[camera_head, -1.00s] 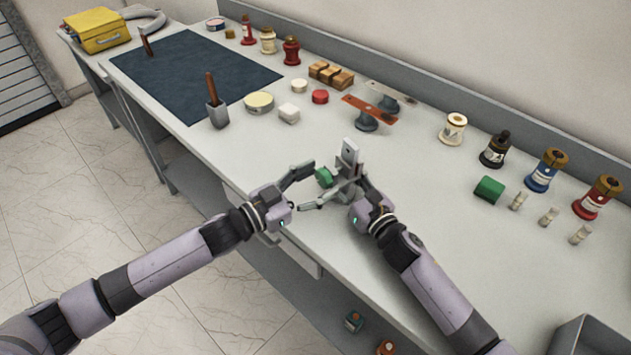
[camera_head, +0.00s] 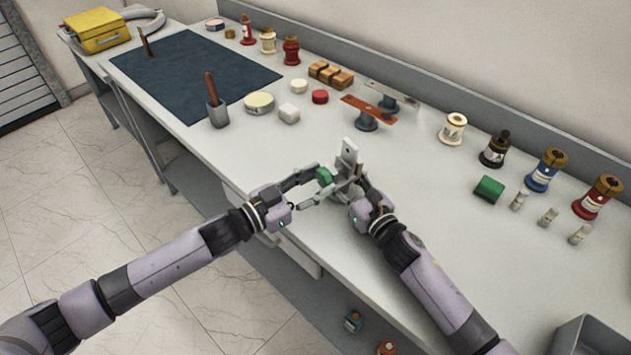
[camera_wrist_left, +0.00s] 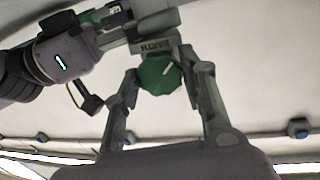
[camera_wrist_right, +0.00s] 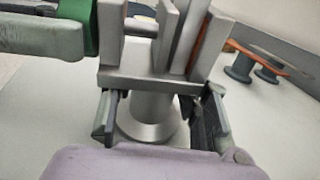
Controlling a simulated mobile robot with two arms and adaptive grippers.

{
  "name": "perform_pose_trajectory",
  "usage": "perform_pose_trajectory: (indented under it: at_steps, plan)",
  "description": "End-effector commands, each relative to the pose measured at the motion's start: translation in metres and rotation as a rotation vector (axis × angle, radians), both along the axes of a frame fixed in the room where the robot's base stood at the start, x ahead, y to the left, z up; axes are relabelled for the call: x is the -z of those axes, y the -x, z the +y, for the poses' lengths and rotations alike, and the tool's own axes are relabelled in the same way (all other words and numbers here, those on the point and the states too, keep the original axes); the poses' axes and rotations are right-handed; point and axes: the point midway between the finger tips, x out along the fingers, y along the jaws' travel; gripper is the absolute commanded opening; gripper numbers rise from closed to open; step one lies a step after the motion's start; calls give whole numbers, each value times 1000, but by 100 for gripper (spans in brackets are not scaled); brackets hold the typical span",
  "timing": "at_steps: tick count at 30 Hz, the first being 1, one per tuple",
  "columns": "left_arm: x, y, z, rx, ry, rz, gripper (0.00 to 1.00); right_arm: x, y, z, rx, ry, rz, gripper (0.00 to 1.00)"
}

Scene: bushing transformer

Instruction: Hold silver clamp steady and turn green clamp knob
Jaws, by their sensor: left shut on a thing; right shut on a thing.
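The silver clamp (camera_head: 349,152) stands upright near the front edge of the bench. It also shows in the right wrist view (camera_wrist_right: 150,80), on a round foot. The green knob (camera_head: 324,176) is on the clamp's left side. In the left wrist view the knob (camera_wrist_left: 160,76) has a white mark and sits below an "EARTH" label. My left gripper (camera_head: 316,184) is shut on the knob, one finger on each side (camera_wrist_left: 163,90). My right gripper (camera_wrist_right: 157,110) is shut on the clamp's lower post; in the head view the clamp and hand partly hide its fingers.
Bushings (camera_head: 547,171), a green block (camera_head: 489,188) and small pale cylinders stand to the right. A busbar piece (camera_head: 368,108) on a stand is behind the clamp. A dark mat (camera_head: 195,75) and a yellow toolbox (camera_head: 97,30) are at the far left. Bench around the clamp is clear.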

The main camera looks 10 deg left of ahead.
Motion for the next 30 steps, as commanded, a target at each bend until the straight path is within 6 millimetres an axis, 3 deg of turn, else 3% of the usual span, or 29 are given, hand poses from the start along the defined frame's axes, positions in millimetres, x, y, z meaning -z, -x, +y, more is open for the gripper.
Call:
perform_pose_trajectory:
  at_steps: [30]
  plan:
    - [0, -2, 2, -31, -474, -500, 10, -3, 0, 0, -2, -3, -5, 0]
